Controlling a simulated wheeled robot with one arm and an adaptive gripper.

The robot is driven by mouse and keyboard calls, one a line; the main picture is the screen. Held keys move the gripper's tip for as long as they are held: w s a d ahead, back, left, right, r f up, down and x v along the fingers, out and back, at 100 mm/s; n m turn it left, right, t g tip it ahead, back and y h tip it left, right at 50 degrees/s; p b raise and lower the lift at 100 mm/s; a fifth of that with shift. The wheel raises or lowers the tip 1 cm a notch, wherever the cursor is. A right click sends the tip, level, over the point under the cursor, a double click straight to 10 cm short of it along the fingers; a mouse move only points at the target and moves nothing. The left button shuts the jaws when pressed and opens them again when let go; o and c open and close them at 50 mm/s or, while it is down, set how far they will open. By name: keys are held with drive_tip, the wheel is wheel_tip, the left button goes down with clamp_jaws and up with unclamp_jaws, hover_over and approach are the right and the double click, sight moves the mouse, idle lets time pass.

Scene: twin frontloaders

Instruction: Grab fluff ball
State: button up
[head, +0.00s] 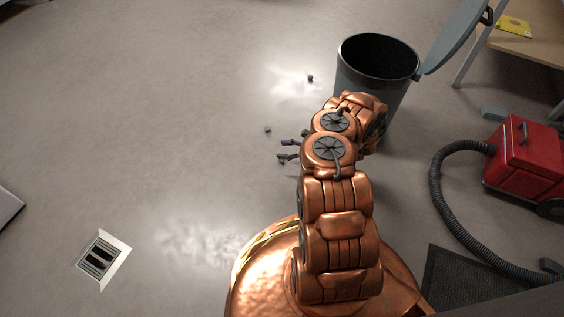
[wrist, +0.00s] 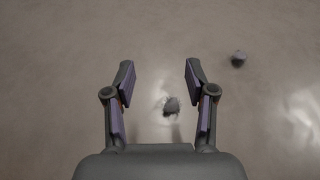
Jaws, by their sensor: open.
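A small dark grey fluff ball (wrist: 171,105) lies on the floor, framed between the fingers of my gripper (wrist: 160,78) in the wrist view, a little right of the middle. My gripper is open and empty. A second fluff ball (wrist: 239,58) lies farther out to the right, outside the fingers. In the head view one dark fluff ball (head: 267,130) lies just beyond my gripper (head: 282,149), and another (head: 310,78) lies farther back, left of the bin. The gap between fingers and floor is hard to judge.
A dark open bin (head: 377,65) with its grey lid (head: 452,38) raised stands behind my arm. A red vacuum cleaner (head: 525,165) with a black hose (head: 442,205) is at the right. A floor vent (head: 100,260) is at the lower left. The left floor is mostly clear.

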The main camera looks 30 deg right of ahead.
drive_tip(key=s+d+f, duration=0.1)
drive_tip(key=f, duration=0.1)
drive_tip(key=s+d+f+m+h, duration=0.1)
drive_tip(key=d+f, duration=0.1)
drive_tip(key=s+d+f+m+h, duration=0.1)
drive_tip(key=s+f, duration=0.1)
drive_tip(key=shift+s+d+f+t+b, duration=0.1)
drive_tip(key=shift+d+f+t+b, duration=0.2)
drive_tip(key=shift+d, duration=0.1)
drive_tip(key=shift+f, duration=0.2)
drive_tip(key=shift+b+x, duration=0.5)
drive_tip(key=shift+x, duration=0.45)
drive_tip(key=shift+b+x, duration=1.7)
drive_tip(key=shift+x, duration=1.15)
drive_tip(key=shift+r, duration=0.25)
drive_tip(key=c, duration=0.8)
